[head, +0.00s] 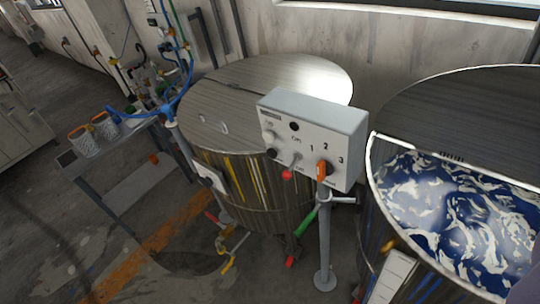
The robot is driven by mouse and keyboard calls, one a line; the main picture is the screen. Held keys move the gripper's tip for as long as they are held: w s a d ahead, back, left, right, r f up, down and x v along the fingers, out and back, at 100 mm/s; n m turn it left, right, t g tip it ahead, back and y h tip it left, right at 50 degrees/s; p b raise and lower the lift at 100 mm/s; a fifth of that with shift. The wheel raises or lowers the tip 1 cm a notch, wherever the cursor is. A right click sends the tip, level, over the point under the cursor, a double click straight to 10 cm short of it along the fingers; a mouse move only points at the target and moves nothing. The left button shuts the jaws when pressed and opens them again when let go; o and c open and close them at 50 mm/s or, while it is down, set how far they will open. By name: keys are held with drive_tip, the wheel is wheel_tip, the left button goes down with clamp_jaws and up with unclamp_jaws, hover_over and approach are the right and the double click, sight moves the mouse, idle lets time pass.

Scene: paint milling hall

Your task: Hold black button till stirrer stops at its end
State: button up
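A pale grey control box (345,130) stands on a post in the middle of the head view. On its front, a black button (271,152) sits low at the left, below a white button (268,136). Another dark round spot (294,126) is higher up; I cannot tell whether it is a button or a lamp. An orange selector knob (322,170) is below the numbers 1, 2 and 3. The right tank (376,195) is half open and holds swirled blue and white paint (455,215). I cannot make out a stirrer. My gripper is not in view, and nothing touches the box.
A lidded steel tank (225,140) stands behind the box. The box's post (325,240) rises from the floor before it. Low valves with red and green handles (305,223) jut out nearby. A side table (140,150) with cans and hoses is at left.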

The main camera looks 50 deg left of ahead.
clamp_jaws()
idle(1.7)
